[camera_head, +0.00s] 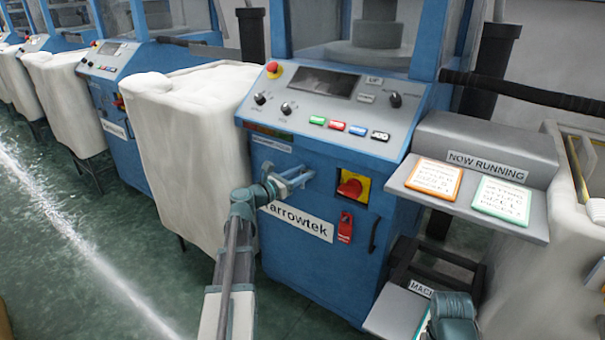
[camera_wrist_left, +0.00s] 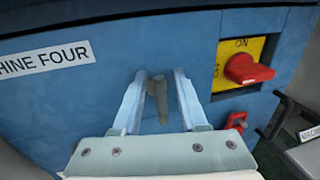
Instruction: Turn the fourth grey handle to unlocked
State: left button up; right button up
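The small grey handle (camera_wrist_left: 158,98) stands out from the blue machine front in the left wrist view, to the right of a white label (camera_wrist_left: 45,60) reading "...HINE FOUR". My left gripper (camera_wrist_left: 160,85) is open, with one finger on each side of the handle. The handle lies nearer the left finger; I cannot tell whether they touch. In the head view the left gripper (camera_head: 290,178) is at the front of the blue machine (camera_head: 330,275), and the handle is not distinguishable there. The right gripper's fingers do not show.
A red rotary switch on a yellow plate (camera_head: 351,189) sits right of the left gripper, above a red padlock tag (camera_head: 345,228). A white fabric-covered bin (camera_head: 185,150) stands left. A grey shelf with cards (camera_head: 470,205) juts out right.

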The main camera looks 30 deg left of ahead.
pick_arm(q)
grip_shut()
jog(key=m, duration=0.3)
jog(key=d+f+m+g+y+p, duration=0.1)
jog(key=m, duration=0.3)
jog(key=d+m+y+p, duration=0.1)
jog(key=m, duration=0.3)
jog(key=shift+s+d+f+g, duration=0.15)
jog(key=shift+f+g, duration=0.05)
jog(key=shift+g, duration=0.1)
jog(key=shift+d+f+m+y, duration=0.1)
jog(key=shift+f+m+y, duration=0.15)
jog(key=shift+m, duration=0.5)
jog(key=shift+a+f+m+y, duration=0.1)
jog(key=shift+m+y, duration=0.2)
jog(key=shift+m, duration=0.5)
jog(key=shift+d+f+m+y, duration=0.1)
jog(key=shift+f+m+y, duration=0.15)
jog(key=shift+m, duration=0.5)
